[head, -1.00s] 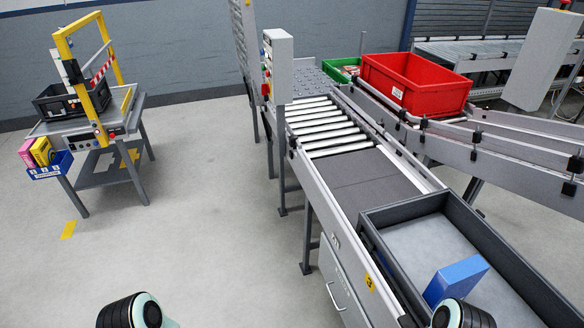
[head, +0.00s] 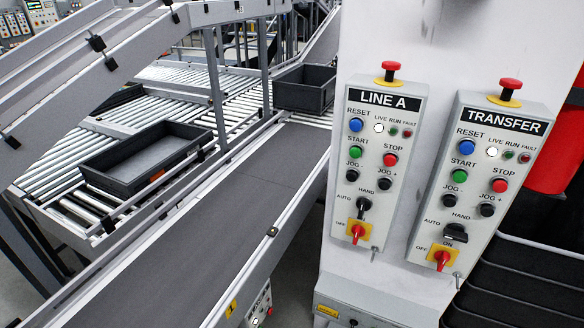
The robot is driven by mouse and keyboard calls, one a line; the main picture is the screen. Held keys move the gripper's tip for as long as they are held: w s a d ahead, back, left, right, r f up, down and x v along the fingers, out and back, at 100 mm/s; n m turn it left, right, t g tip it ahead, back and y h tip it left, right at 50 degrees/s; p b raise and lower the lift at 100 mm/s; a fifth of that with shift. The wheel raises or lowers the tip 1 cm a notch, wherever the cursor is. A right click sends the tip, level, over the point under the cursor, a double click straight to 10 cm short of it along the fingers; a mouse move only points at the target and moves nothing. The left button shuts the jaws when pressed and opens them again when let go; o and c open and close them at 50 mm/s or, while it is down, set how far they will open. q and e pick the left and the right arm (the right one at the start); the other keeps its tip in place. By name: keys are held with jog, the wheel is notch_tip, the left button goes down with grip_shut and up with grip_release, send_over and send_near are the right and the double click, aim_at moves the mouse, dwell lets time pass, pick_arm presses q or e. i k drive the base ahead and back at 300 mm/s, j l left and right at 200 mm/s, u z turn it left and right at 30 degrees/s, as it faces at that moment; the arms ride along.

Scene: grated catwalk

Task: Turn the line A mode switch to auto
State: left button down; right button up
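The LINE A control box (head: 378,165) is on a pale upright panel right of centre. Its mode switch (head: 364,204) is a black knob low on the box, between the AUTO label at its left and the HAND label above. The knob's handle looks roughly upright; its exact setting is too small to tell. Below it is a red-on-yellow rotary switch (head: 357,231) marked OFF. Neither of my grippers is in view.
The TRANSFER box (head: 484,180) stands close at the right with a similar black knob (head: 455,232). Both have red mushroom buttons on top. A belt conveyor (head: 240,190) runs along the left, with a dark tray (head: 148,158) on rollers beyond. A red object (head: 557,150) is at the right edge.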

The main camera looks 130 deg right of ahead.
aim_at(363, 204)
jog(key=z, duration=4.95)
